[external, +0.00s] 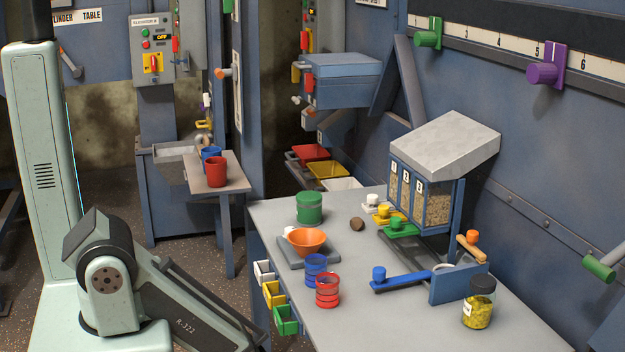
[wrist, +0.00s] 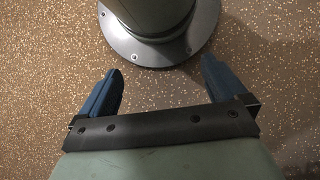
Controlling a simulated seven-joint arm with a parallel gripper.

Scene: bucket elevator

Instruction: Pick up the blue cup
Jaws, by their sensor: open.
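A blue cup (external: 211,157) stands on a small side shelf, just behind a red cup (external: 217,172) that partly hides it. Another blue cup-like vessel (external: 316,269), with ribbed sides, stands on the workbench beside a similar red one (external: 327,290). My gripper (wrist: 159,68) is open in the wrist view, with its two blue fingers wide apart and nothing between them. It points at the speckled floor, near a round grey-green base with a bolted flange. The gripper itself is outside the external view, and no cup shows in the wrist view.
The workbench (external: 355,270) holds an orange bowl (external: 307,241), a green canister (external: 309,208), a grain dispenser (external: 428,180), a blue lever (external: 400,281) and a jar (external: 479,304). Small coloured drawers (external: 274,293) stick out at its left edge. The side shelf's front (external: 228,185) is clear.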

